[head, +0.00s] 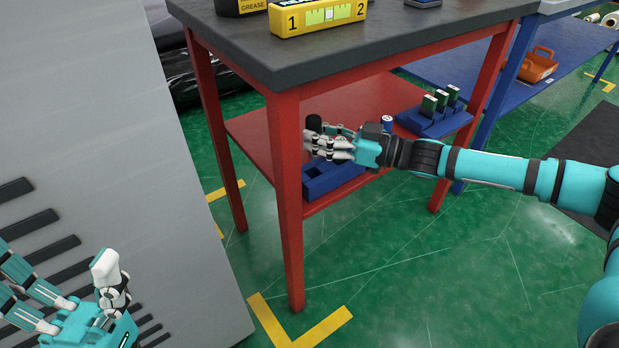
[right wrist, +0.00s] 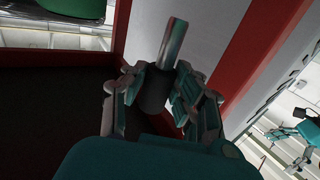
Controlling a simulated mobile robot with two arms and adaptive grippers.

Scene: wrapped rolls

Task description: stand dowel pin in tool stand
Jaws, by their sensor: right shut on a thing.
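My right gripper (head: 332,146) is shut on the dowel pin, above the lower red shelf. The black end of the dowel pin (head: 314,123) shows above the fingers in the head view. In the right wrist view my right gripper (right wrist: 160,95) closes around the dark part of the dowel pin (right wrist: 155,88), and a shiny metal shaft extends beyond it. A blue block with openings (head: 335,182), apparently the tool stand, sits on the shelf below the gripper, partly hidden by the fingers. My left gripper (head: 58,275) is open and empty at lower left.
A red table leg (head: 290,215) stands just in front of the shelf (head: 255,128). Right of the gripper are a small blue can (head: 387,122) and a blue rack (head: 432,122) holding several upright pieces. A yellow box (head: 317,17) lies on the dark tabletop above.

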